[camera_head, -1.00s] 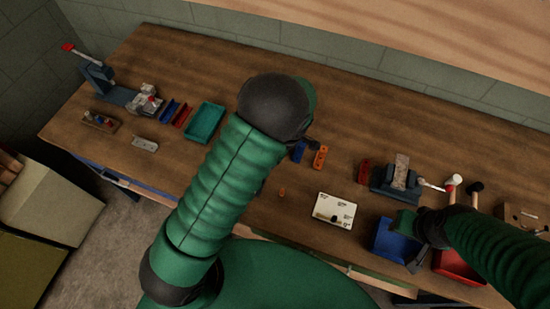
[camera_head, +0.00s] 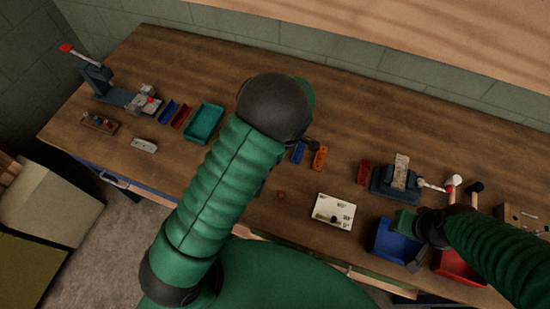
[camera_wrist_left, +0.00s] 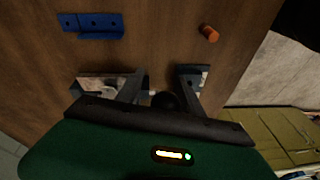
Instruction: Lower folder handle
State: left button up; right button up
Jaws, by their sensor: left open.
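Two bench tools have levers in the head view, and I cannot tell for certain which is the folder. A blue-grey tool (camera_head: 388,184) on the right has a pale plate on top and a short red-and-white handle (camera_head: 434,187) pointing right. A blue tool (camera_head: 97,80) at the far left has a raised pale lever with a red tip (camera_head: 66,48). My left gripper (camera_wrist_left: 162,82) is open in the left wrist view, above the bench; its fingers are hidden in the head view. A dark round thing (camera_wrist_left: 165,101) shows between them. My right gripper (camera_head: 410,240) is over the blue bin.
The wooden bench (camera_head: 200,70) is clear along its back. A teal tray (camera_head: 204,123) lies left of my left arm. A white card (camera_head: 334,212), a blue bin (camera_head: 391,244) and a red bin (camera_head: 456,268) lie near the front edge. Mallets (camera_head: 455,184) stand right.

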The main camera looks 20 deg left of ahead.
pick_arm(q)
jog(key=b+v, duration=0.1)
jog(key=v, duration=1.5)
jog(key=shift+d+r+b, duration=0.25)
jog(key=shift+r+b, duration=0.1)
jog(key=shift+b, duration=0.05)
jog(key=shift+w, duration=0.1)
jog(key=shift+c, duration=0.3)
jog(key=shift+a, duration=0.2)
jog(key=shift+c, duration=1.2)
jog(key=s+a+m+h, duration=0.1)
jog(key=m, duration=0.1)
jog(key=s+a+m+h+b, duration=0.1)
jog(key=a+m+h, duration=0.1)
jog(key=s+a+m+h, duration=0.1)
jog(key=a+m, duration=0.1)
jog(key=shift+s+a+m+h, duration=0.25)
jog(key=shift+s+m+h, duration=0.05)
jog(key=shift+s, duration=0.1)
grip_shut()
jog(key=s+a+r+m+t+h+b, duration=0.2)
jog(key=a+r+m+t+h, duration=0.25)
jog(key=m, duration=0.45)
jog(key=a+f+p+x, duration=0.1)
jog(key=p+x, duration=0.1)
jog(key=x, duration=1.2)
jog(key=shift+s+a+g, duration=0.15)
jog(key=shift+s+g, duration=0.15)
jog(key=shift+g, duration=0.15)
